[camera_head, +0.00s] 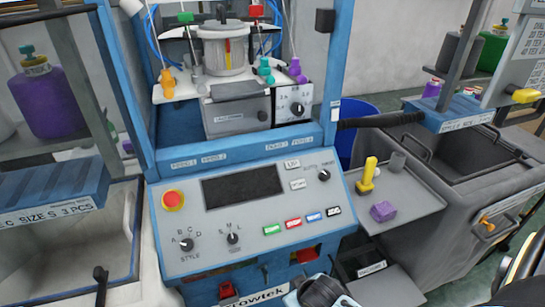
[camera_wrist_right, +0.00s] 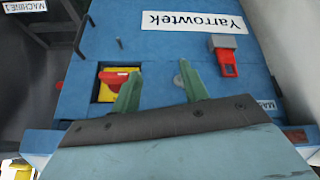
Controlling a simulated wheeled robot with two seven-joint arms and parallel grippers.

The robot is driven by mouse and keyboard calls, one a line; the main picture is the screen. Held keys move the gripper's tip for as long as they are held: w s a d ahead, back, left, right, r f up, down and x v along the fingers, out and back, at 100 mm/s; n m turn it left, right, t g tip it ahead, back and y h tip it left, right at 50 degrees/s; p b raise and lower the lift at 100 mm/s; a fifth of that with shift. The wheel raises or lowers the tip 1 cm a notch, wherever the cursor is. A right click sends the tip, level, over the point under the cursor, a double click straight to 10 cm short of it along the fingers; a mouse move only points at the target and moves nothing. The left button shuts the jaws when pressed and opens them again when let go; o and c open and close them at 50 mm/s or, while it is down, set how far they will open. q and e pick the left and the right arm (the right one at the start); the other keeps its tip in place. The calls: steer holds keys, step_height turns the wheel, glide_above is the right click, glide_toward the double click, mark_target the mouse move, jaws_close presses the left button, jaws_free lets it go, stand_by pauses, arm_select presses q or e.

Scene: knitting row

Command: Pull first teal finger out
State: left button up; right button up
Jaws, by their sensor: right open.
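A teal finger-shaped piece (camera_head: 265,70) stands on the white shelf of the blue knitting machine, left of a purple piece (camera_head: 297,71). An orange piece (camera_head: 167,84) stands at the shelf's left end. My right gripper (camera_wrist_right: 158,88) is open, with two green fingers apart and nothing between them. In the right wrist view it is in front of the machine's blue lower panel, far below the teal piece. Part of my right arm (camera_head: 322,292) shows at the bottom of the head view. My left gripper is not in view.
The control panel (camera_head: 260,205) has a red stop button (camera_head: 173,200) and several knobs. The lower front has a red-and-yellow switch (camera_wrist_right: 118,82) and a red latch (camera_wrist_right: 226,60). A side tray (camera_head: 412,198) holds a yellow piece (camera_head: 367,176) and a purple block (camera_head: 383,211).

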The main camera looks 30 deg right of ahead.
steer(key=w+d+r+t, duration=0.1)
steer(key=w+r, duration=0.2)
steer(key=r, duration=0.6)
steer(key=m+t+h+p, duration=0.3)
steer(key=m+t, duration=0.2)
steer(key=t, duration=0.5)
glide_toward(271, 82)
steer(key=p+x, duration=0.1)
steer(key=x, duration=0.6)
steer(key=shift+w+d, duration=0.1)
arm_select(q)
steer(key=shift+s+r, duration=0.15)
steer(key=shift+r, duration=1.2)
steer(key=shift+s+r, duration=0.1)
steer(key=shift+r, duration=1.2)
arm_select(e)
steer(key=shift+x, duration=0.8)
jaws_close()
steer(key=shift+t, duration=0.3)
